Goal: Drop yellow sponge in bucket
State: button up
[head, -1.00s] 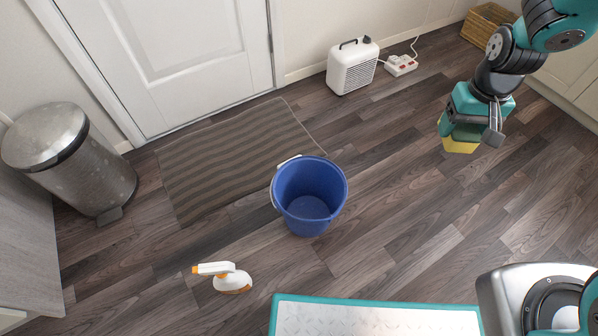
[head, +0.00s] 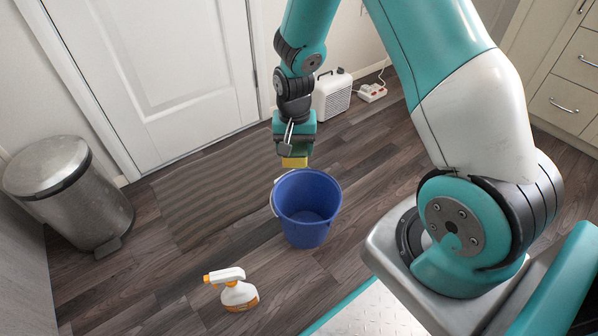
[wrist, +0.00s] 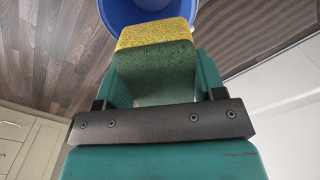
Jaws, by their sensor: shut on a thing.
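The yellow sponge (head: 295,162) has a green layer and is gripped in my gripper (head: 288,146). In the wrist view the sponge (wrist: 155,38) sits between the two teal fingers, its yellow edge pointing toward the bucket. The blue bucket (head: 307,225) stands upright on the floor, and its visible inside is empty. In the head view the sponge appears just above the bucket's far rim. In the wrist view part of the bucket (wrist: 112,12) shows beyond the sponge, which hides some of it.
A white spray bottle (head: 237,291) with orange parts stands left of the bucket. A striped mat (head: 205,200) lies behind it. A metal bin (head: 70,195) is at the left.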

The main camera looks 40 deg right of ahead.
jog(key=d+f+m+b, duration=0.2)
jog(key=f+m+b, duration=0.3)
jog(key=f, duration=0.5)
jog(key=d+f+m+b, duration=0.2)
jog(key=f+m+b, duration=0.3)
jog(key=f+b, duration=0.3)
notch_tip(320, 180, down, 3)
jog(key=shift+w+d+f, duration=0.1)
jog(key=shift+w+d, duration=0.15)
jog(key=o, duration=1)
jog(key=shift+o, duration=0.2)
notch_tip(320, 180, up, 7)
jog(key=p, duration=0.7)
